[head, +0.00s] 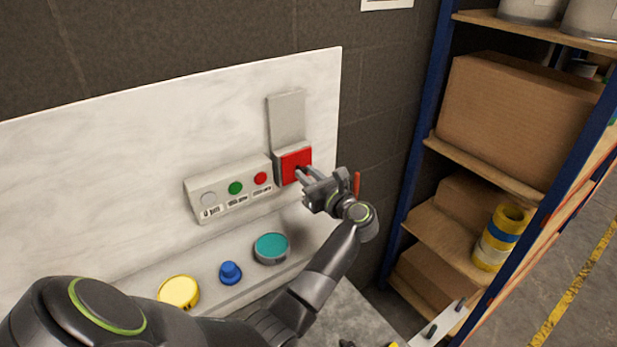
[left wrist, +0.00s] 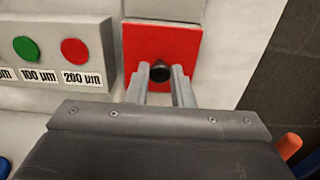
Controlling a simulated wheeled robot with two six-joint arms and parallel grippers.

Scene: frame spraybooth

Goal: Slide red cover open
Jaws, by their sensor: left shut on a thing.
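The red cover (head: 291,161) is a square plate on the front of a light grey housing, at the right end of the white panel. In the left wrist view the red cover (left wrist: 188,45) fills the upper middle and carries a dark round knob (left wrist: 160,71). My left gripper (head: 301,174) reaches in from the lower right. In the left wrist view its two fingers (left wrist: 160,80) are on either side of the knob, shut on it. A grey upright plate (head: 287,118) rises above the cover. My right gripper is not in view.
A box with grey, green and red round buttons (head: 235,188) sits just left of the cover. Yellow (head: 179,291), blue (head: 230,272) and teal (head: 271,247) round items stand on the ledge below. A blue-framed shelf with cardboard boxes (head: 514,112) stands at the right.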

